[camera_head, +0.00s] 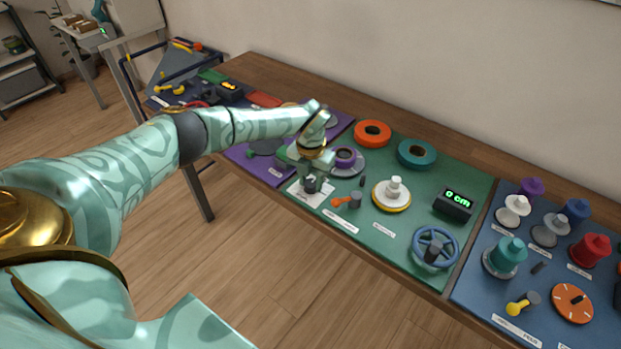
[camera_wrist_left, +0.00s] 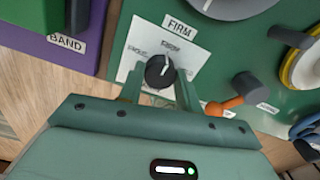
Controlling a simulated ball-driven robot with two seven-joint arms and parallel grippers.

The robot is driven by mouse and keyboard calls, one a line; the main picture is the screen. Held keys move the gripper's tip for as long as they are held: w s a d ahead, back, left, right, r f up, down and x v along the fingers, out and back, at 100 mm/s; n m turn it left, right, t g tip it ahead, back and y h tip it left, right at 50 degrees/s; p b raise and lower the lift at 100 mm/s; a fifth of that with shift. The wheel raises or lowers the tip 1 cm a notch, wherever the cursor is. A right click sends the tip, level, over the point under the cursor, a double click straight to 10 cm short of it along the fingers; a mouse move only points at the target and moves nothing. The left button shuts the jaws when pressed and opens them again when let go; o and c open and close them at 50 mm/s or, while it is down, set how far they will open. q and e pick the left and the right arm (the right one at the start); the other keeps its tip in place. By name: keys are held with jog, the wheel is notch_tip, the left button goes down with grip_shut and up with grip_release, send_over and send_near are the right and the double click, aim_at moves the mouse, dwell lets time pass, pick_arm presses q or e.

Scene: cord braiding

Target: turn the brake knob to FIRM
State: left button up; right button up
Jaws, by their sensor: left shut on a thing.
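The brake knob (camera_wrist_left: 160,71) is a small dark round knob on a white plate (camera_wrist_left: 133,45). Its white pointer line points up and slightly right in the left wrist view, toward the small print at the plate's top. A larger FIRM label (camera_wrist_left: 180,29) lies just beyond the plate. My left gripper (camera_wrist_left: 158,88) has one finger on each side of the knob and is shut on it. In the head view, my left gripper (camera_head: 311,177) is over the knob (camera_head: 312,185) at the green mat's front left. My right gripper is not in view.
An orange-handled lever (camera_wrist_left: 226,104) stands close right of the knob. A white-and-yellow spool (camera_head: 392,195), a "0 cm" display (camera_head: 455,204) and a blue handwheel (camera_head: 435,247) are farther right. An orange ring (camera_head: 372,133) and a teal ring (camera_head: 417,154) lie behind.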

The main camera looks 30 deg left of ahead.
aim_at(311, 183)
pick_arm(q)
jog(key=shift+w, duration=0.1)
jog(key=o, duration=1)
notch_tip(311, 183, up, 16)
jog(key=p, duration=0.4)
jog(key=shift+r, duration=0.2)
